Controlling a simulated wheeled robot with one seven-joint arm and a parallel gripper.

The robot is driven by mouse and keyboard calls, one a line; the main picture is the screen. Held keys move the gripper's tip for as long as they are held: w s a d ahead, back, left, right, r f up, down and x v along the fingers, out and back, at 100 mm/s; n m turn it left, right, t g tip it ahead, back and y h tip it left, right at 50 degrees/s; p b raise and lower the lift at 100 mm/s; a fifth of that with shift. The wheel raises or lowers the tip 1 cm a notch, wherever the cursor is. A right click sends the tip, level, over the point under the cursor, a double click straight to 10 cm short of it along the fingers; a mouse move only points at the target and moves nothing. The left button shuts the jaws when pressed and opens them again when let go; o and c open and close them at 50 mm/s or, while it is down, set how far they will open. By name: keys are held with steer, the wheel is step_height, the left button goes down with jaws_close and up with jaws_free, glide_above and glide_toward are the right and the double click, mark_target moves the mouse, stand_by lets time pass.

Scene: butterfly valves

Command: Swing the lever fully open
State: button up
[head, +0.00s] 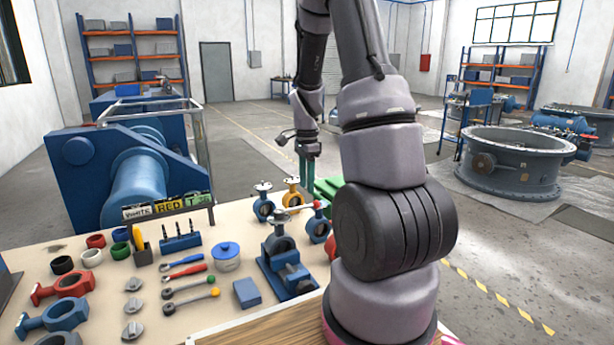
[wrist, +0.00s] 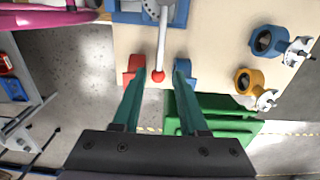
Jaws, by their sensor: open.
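A grey butterfly valve (head: 279,243) is clamped in a blue vice (head: 290,275) near the table's far right side. Its pale lever (head: 297,209) points right and ends in a red knob. In the wrist view the lever (wrist: 162,45) runs down from the valve hub, and its red knob (wrist: 158,76) lies between the fingertips. My gripper (wrist: 159,83) is open, with one teal finger on each side of the knob and a visible gap to both. In the head view my gripper (head: 307,172) points down beyond the valve; its fingertips are partly hidden.
A red valve body (wrist: 133,66) and a blue one (wrist: 182,68) sit behind the fingers. A blue valve (wrist: 264,41) and a yellow valve (wrist: 247,80) stand to the right. A green box (wrist: 215,108) lies past the table edge. Tools crowd the table's left.

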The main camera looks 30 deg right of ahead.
mark_target(298, 209)
steer(key=shift+f, duration=3.4)
jaws_close()
